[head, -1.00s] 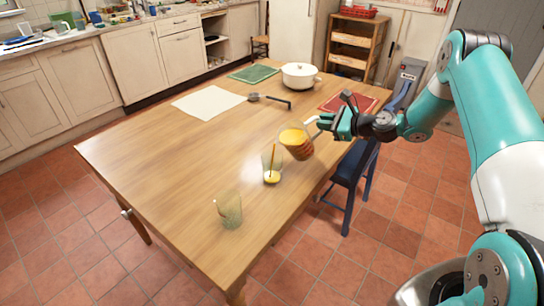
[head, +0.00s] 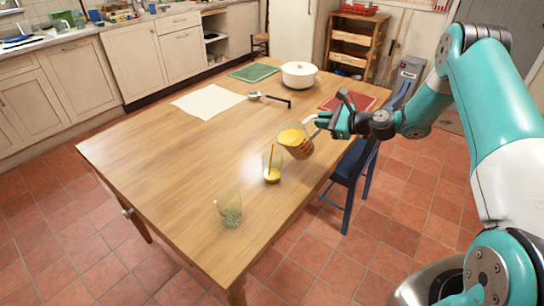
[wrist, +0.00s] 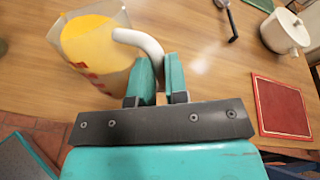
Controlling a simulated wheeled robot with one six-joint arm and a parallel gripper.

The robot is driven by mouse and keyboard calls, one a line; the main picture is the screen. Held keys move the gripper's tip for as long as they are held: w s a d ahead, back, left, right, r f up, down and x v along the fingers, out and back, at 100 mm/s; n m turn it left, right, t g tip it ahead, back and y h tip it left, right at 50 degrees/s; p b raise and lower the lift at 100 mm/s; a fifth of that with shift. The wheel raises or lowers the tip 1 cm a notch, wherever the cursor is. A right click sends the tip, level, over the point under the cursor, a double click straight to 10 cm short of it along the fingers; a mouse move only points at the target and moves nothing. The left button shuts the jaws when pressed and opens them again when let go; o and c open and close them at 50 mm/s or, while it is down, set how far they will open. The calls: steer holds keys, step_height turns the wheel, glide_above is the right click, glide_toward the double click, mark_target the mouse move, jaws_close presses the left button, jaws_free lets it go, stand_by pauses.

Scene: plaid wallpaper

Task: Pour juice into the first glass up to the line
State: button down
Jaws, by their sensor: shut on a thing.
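My gripper (head: 328,124) is shut on the white handle of a clear measuring jug (head: 296,144) with orange juice and red markings. In the wrist view the jug (wrist: 88,42) is at the upper left, its handle between my fingers (wrist: 158,80). The jug is tilted left over a clear glass (head: 266,158). A stream of juice runs down into this glass, and a little juice lies at its bottom. A fill line on it is too small to make out. A second glass (head: 229,209), empty, stands nearer the table's front edge.
The wooden table (head: 170,150) is bare at left. A white pot (head: 299,75), a ladle (head: 270,98), a green mat (head: 253,73), a pale sheet (head: 208,101) and a red mat (head: 348,101) lie toward the back. A blue chair (head: 352,178) stands at the right edge.

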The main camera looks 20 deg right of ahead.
steer(key=shift+s+a+r+n+h+p, duration=0.1)
steer(key=shift+a+r+n+h+p, duration=0.25)
steer(key=shift+a+r+p, duration=0.4)
steer(key=shift+s+a+r+n+h+p, duration=0.1)
steer(key=shift+a+r+n+h+p, duration=0.35)
steer(key=shift+r+p, duration=0.4)
stand_by(3.1)
steer(key=d+f+m+y+b, duration=0.1)
steer(key=d+f+b, duration=0.1)
steer(key=f+b, duration=0.2)
steer(key=d+f+m+t+y+b, duration=0.1)
steer(key=d+f+m+b, duration=0.1)
steer(key=f+b, duration=0.3)
steer(key=w+d+f+m+y+b, duration=0.1)
steer(key=d+f+m+y+b, duration=0.1)
steer(key=b, duration=0.4)
steer(key=shift+w+d+f+t, duration=0.15)
steer(key=shift+d+f, duration=0.2)
steer(key=shift+f, duration=0.25)
steer(key=shift+s+d+f+t, duration=0.15)
steer(key=shift+d+f, duration=0.2)
steer(key=shift+f, duration=0.2)
steer(key=b, duration=0.2)
steer(key=m+b, duration=0.1)
steer(key=b, duration=0.2)
steer(key=shift+w+d+f+b, duration=0.15)
steer(key=shift+d+f+b, duration=0.05)
steer(key=shift+f+b, duration=0.15)
steer(key=shift+d+r+b, duration=0.1)
steer(key=shift+b, duration=0.55)
